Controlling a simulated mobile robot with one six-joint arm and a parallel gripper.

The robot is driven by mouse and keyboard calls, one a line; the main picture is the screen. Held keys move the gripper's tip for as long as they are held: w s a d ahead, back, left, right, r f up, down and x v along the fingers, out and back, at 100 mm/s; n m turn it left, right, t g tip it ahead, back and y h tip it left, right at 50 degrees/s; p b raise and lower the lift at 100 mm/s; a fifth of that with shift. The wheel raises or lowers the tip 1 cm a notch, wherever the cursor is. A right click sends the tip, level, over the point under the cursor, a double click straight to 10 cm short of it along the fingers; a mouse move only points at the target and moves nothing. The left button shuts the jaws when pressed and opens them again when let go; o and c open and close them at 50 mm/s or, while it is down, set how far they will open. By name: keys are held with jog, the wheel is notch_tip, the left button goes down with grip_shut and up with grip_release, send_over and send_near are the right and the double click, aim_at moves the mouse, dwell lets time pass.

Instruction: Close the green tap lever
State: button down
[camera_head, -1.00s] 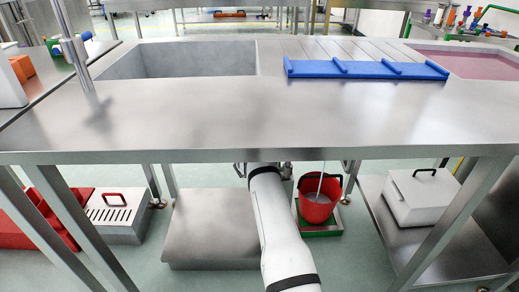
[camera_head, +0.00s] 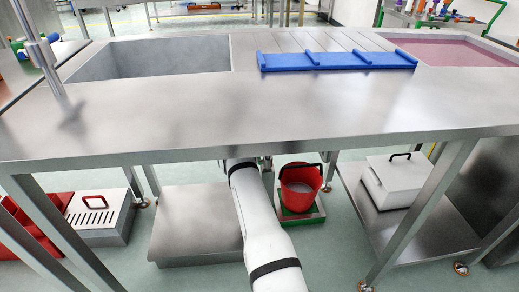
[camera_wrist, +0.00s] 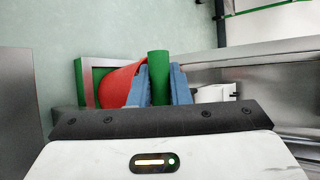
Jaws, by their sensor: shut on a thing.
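The green tap lever (camera_wrist: 158,75) shows in the wrist view as a green bar between the two blue fingers of my gripper (camera_wrist: 159,80), which is shut on it. The red bucket (camera_wrist: 117,84) lies beyond the fingers to the left, partly hidden by them. In the head view the red bucket (camera_head: 301,180) stands under the table with pale liquid inside, and no stream falls into it. My arm reaches under the table there. The table and arm hide the gripper and lever in that view.
A steel table (camera_head: 250,110) spans the head view, with a sink and a blue rack (camera_head: 335,60) on top. The bucket stands on a green-edged base (camera_head: 302,217). A steel box (camera_head: 195,225) is left of my arm. A white lidded box (camera_head: 405,178) sits on a low shelf at right.

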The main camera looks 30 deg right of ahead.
jog(key=c, duration=1.6)
grip_release()
jog(key=shift+s+f, duration=0.1)
jog(key=shift+f, duration=0.1)
jog(key=shift+r, duration=0.1)
jog(key=shift+a, duration=0.1)
jog(key=a, duration=0.4)
jog(key=s+a+p, duration=0.1)
jog(key=a, duration=0.3)
jog(key=s+a+p, duration=0.1)
jog(key=a, duration=0.4)
jog(key=shift+s+r, duration=0.2)
jog(key=shift+r, duration=0.05)
jog(key=shift+d, duration=0.15)
